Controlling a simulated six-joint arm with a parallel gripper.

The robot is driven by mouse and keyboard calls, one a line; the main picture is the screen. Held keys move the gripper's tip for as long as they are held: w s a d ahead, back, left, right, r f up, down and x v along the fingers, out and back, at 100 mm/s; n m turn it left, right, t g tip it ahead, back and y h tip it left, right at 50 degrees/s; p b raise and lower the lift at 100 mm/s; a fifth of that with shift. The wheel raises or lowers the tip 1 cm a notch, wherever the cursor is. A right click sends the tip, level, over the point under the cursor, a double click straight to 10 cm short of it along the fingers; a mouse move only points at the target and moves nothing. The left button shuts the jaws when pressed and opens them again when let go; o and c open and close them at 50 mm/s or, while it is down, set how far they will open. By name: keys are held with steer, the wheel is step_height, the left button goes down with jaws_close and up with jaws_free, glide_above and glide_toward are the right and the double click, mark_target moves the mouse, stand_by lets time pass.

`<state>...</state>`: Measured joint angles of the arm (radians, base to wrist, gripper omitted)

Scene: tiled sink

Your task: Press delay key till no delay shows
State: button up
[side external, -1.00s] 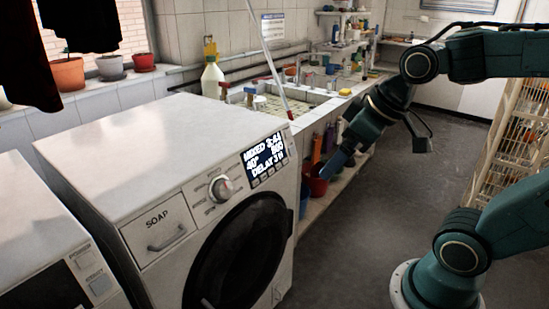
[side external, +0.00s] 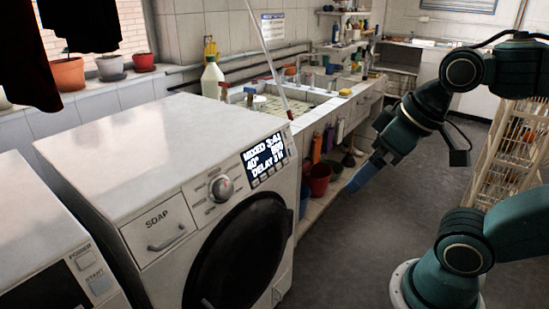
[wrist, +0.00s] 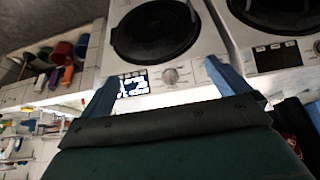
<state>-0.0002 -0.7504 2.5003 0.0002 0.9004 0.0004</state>
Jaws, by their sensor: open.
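The white washing machine (side external: 160,135) has a lit display (side external: 264,157) reading "MIXED 3:41", "40°" and a "DELAY" line whose number is too small to read surely. A row of small keys (side external: 268,177) lies just under the display; their labels are not legible. My gripper (side external: 362,179) is to the right of the machine, in the air over the floor, apart from the keys. In the wrist view my gripper (wrist: 160,75) has its two blue fingers spread, with nothing between them. The display (wrist: 132,86) shows upside down beside the left finger.
A round dial (side external: 221,188) and soap drawer (side external: 158,228) are left of the display. A second machine (side external: 60,262) stands at the left. A tiled sink (side external: 285,104) and shelf with buckets (side external: 319,179) are behind.

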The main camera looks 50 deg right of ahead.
jaws_close()
stand_by(0.3)
stand_by(1.3)
